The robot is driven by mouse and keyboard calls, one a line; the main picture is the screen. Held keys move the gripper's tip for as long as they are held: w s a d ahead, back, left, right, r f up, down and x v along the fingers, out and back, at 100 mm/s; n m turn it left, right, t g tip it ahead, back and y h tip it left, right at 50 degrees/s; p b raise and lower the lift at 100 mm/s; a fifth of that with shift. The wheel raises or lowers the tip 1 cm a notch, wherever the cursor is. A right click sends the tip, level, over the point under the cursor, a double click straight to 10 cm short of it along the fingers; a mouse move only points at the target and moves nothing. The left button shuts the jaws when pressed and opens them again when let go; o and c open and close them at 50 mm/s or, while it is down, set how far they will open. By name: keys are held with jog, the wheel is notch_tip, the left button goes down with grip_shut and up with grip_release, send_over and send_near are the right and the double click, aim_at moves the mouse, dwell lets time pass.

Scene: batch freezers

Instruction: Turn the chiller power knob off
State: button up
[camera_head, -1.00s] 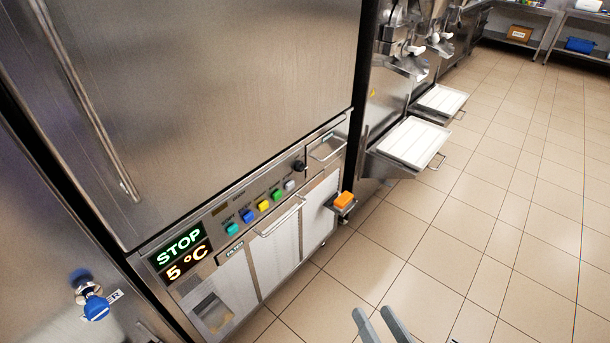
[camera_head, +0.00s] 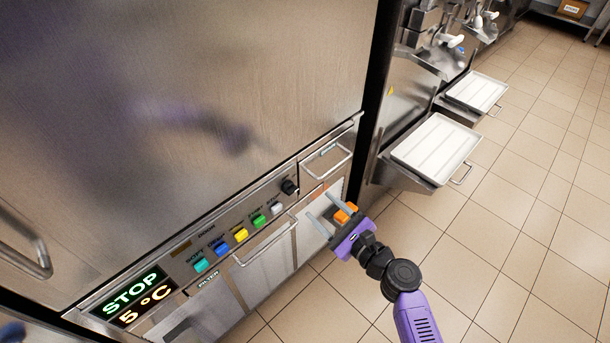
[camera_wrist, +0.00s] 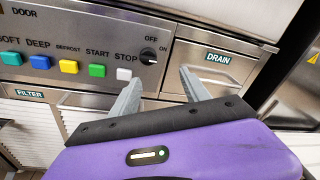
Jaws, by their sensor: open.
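The chiller power knob (camera_head: 289,187) is a small black rotary knob on the steel control strip, right of the coloured buttons. In the wrist view the knob (camera_wrist: 148,56) shows between and beyond my fingertips, with OFF above it and ON to its right. Its exact pointer direction is hard to make out. My gripper (camera_head: 320,208) is purple with two grey fingers, open and empty, below and right of the knob and apart from it. The fingers (camera_wrist: 158,80) also show in the wrist view, spread apart.
Teal, blue, yellow, green and white buttons (camera_head: 240,234) line the strip left of the knob. A display (camera_head: 131,300) reads STOP and 5 °C. A drain drawer (camera_wrist: 213,65) with a bar handle (camera_head: 325,164) is right of the knob.

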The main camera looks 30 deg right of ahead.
aim_at(294, 191)
jog(key=shift+w+a+r+m+y, duration=0.1)
jog(key=shift+w+a+m+y, duration=0.25)
jog(key=shift+w+a+m, duration=0.6)
jog(key=shift+w+a+f+m+y, duration=0.1)
jog(key=shift+w+a+m+y, duration=0.25)
jog(key=shift+w, duration=1.15)
jog(key=shift+w+a+r+m+y, duration=0.1)
jog(key=shift+w+a+m+y, duration=0.2)
jog(key=shift+w+a+m, duration=0.65)
jog(key=shift+w+d+n, duration=0.25)
jog(key=shift+n, duration=0.1)
grip_shut()
